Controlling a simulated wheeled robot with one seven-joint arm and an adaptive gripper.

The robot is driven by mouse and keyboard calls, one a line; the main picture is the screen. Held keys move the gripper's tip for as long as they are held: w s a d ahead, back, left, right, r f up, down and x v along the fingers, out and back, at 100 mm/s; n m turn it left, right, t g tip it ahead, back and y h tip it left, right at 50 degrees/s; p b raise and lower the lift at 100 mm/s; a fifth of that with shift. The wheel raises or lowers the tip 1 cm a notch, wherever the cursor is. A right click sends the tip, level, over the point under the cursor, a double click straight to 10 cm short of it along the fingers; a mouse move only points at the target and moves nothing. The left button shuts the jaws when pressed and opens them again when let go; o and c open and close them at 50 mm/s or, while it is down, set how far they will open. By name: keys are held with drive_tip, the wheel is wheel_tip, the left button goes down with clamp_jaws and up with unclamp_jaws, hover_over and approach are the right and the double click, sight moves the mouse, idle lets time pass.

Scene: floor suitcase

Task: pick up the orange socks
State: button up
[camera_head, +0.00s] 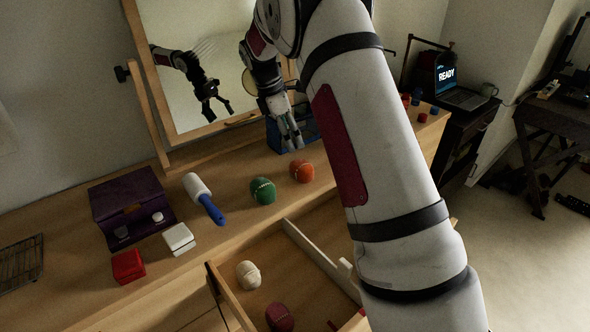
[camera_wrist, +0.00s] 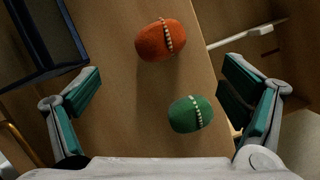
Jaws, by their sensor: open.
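The orange socks (camera_head: 301,171) are a rolled ball with a pale stitched band, lying on the wooden dresser top near its front edge. In the wrist view the orange socks (camera_wrist: 160,40) lie ahead, between the lines of the fingers and beyond the fingertips. The green socks (camera_head: 263,190), a similar ball, lie just left of them, and show nearer in the wrist view (camera_wrist: 190,114). My gripper (camera_head: 291,140) is open and empty above the dresser top, just behind the orange socks; its two fingers (camera_wrist: 160,85) are spread wide and touch neither ball.
An open drawer (camera_head: 232,300) below holds white socks (camera_head: 248,274) and maroon socks (camera_head: 280,317). A mirror (camera_head: 200,60) stands behind. A blue bin (camera_head: 308,128) is close to my gripper. A purple box (camera_head: 130,205), lint roller (camera_head: 204,198) and red box (camera_head: 128,266) lie left.

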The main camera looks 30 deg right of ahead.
sight(299, 163)
drive_tip(key=b+x, duration=0.2)
drive_tip(key=x, duration=1.1)
drive_tip(key=shift+f, duration=0.35)
drive_tip(key=c, duration=1.2)
